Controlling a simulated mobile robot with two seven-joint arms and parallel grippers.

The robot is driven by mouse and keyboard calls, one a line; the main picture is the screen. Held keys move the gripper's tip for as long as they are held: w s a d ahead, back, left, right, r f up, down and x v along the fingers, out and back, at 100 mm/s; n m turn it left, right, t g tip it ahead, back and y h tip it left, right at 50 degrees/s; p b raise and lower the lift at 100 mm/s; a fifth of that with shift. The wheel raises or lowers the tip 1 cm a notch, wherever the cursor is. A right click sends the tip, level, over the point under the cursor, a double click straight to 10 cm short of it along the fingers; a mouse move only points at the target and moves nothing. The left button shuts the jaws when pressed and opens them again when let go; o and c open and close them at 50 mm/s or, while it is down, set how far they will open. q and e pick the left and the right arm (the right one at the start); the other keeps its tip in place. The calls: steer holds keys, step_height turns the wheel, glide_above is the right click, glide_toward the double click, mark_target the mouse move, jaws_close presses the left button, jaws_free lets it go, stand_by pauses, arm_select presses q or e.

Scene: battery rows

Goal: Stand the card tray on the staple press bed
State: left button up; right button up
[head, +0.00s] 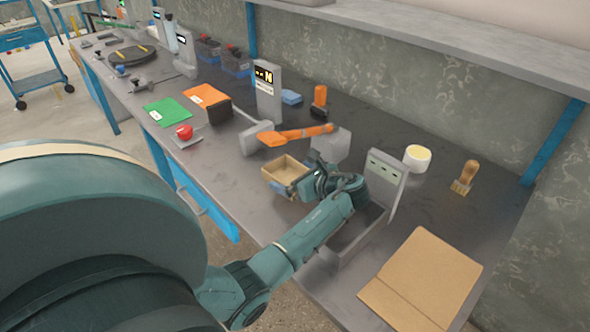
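The card tray (285,168) is a small open tan box, just in front of the staple press. The staple press has an orange lever arm (303,134) and grey body parts (330,146); its bed is partly hidden behind the tray and lever. My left gripper (300,187) is at the tray's near right side and appears shut on it; the fingertips are small and partly hidden. Whether the tray's underside touches anything cannot be told. My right gripper is not in view.
A grey open bin (345,246) with an upright panel (385,178) stands right of my gripper. A brown folder (425,278) lies at the near right. A red button (184,132), green sheet (165,112) and orange sheet (205,95) lie left. A tape roll (417,157) stands behind the bin.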

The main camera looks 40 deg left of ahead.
arm_select(q)
steer(key=shift+d+r, duration=0.1)
steer(key=shift+r, duration=0.05)
steer(key=v, duration=0.7)
steer(key=shift+d, duration=0.2)
